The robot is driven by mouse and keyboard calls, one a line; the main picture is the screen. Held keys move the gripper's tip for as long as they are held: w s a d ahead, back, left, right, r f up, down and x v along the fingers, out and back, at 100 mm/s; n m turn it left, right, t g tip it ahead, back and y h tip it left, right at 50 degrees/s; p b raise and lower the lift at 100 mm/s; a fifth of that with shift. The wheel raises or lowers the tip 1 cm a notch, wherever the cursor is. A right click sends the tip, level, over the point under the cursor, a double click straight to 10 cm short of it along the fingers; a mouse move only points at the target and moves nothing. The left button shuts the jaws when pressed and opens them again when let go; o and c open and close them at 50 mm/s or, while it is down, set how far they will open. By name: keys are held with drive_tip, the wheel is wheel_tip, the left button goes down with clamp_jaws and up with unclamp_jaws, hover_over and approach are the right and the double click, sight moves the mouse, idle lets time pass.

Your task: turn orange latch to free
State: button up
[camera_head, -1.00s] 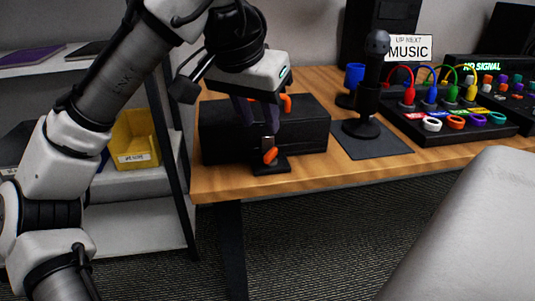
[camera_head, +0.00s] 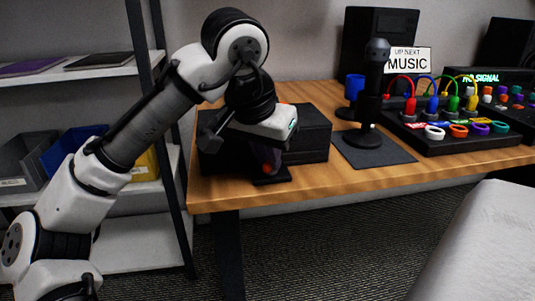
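The orange latch (camera_head: 267,170) shows only as a small orange patch low at the front of the black box (camera_head: 312,143), over a small black base (camera_head: 274,180). My gripper (camera_head: 268,165) is down at the latch, pointing downward, with its fingers right in front of or around it. The wrist covers most of the fingers and the latch. I cannot tell whether the fingers touch the latch or how far apart they are. A second bit of orange on top of the box is almost wholly hidden behind my wrist.
A black cable panel (camera_head: 470,138) with coloured plugs lies further right. A shelf with bins (camera_head: 75,150) stands at left.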

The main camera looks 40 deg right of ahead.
clamp_jaws()
drive_tip(key=shift+r+p, duration=0.1)
drive_tip(key=shift+p, duration=0.3)
drive_tip(key=m+p, duration=0.1)
drive_tip(key=p, duration=0.1)
drive_tip(key=m+g+p, duration=0.1)
drive_tip(key=p, duration=0.1)
drive_tip(key=shift+r+p, duration=0.3)
drive_tip(key=m+g+p, duration=0.1)
drive_tip(key=m+p, duration=0.2)
drive_tip(key=p, duration=0.1)
drive_tip(key=shift+w+f, duration=0.1)
drive_tip(key=shift+w, duration=0.1)
drive_tip(key=shift+w+f+m+g+p, duration=0.15)
drive_tip(key=shift+m+g+p, duration=0.25)
drive_tip(key=shift+m+p, duration=0.65)
drive_tip(key=shift+f, duration=0.15)
